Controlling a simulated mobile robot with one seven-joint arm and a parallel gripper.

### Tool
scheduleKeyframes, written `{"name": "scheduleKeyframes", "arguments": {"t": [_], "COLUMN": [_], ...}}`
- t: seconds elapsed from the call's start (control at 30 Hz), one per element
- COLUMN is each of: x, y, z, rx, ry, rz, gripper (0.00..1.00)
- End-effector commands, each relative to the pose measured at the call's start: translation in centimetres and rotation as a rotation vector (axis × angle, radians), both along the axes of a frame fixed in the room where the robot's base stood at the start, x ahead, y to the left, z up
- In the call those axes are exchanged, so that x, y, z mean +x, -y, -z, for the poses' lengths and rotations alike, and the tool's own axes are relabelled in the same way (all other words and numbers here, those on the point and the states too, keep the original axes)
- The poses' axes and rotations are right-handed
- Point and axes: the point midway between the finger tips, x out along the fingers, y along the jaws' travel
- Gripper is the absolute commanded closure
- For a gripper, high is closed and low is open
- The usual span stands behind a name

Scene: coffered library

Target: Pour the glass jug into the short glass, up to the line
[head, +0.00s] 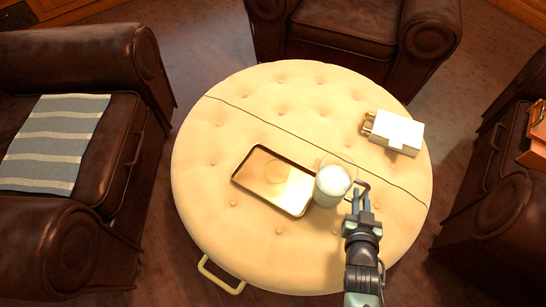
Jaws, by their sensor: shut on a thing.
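The glass jug (333,181) holds white liquid. It is at the right end of a shallow brass-coloured tray (250,190), overlapping the tray's edge in the picture. My gripper (357,194) is at the jug's right side, shut on it, apparently at the handle. I cannot tell whether the jug is clear of the surface, nor its exact tilt. The short glass (277,171) shows faintly as a clear round shape on the tray, left of the jug and apart from it. Its line and any contents are too small to make out.
The tray lies on a round, cream tufted ottoman (215,150) crossed by a thin dark seam. A white box-like object (397,132) with brass-coloured parts is at the right. Brown leather armchairs surround the ottoman. Its back and left areas are clear.

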Motion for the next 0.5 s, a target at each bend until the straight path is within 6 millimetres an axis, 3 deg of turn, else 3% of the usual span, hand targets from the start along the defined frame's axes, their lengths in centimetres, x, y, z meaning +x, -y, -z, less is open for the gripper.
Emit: {"name": "scheduleKeyframes", "arguments": {"t": [0.5], "x": [0.1], "y": [-0.1], "z": [-1.3], "rx": [-0.045], "ry": [-0.017], "rz": [0.004], "gripper": [1.0]}}
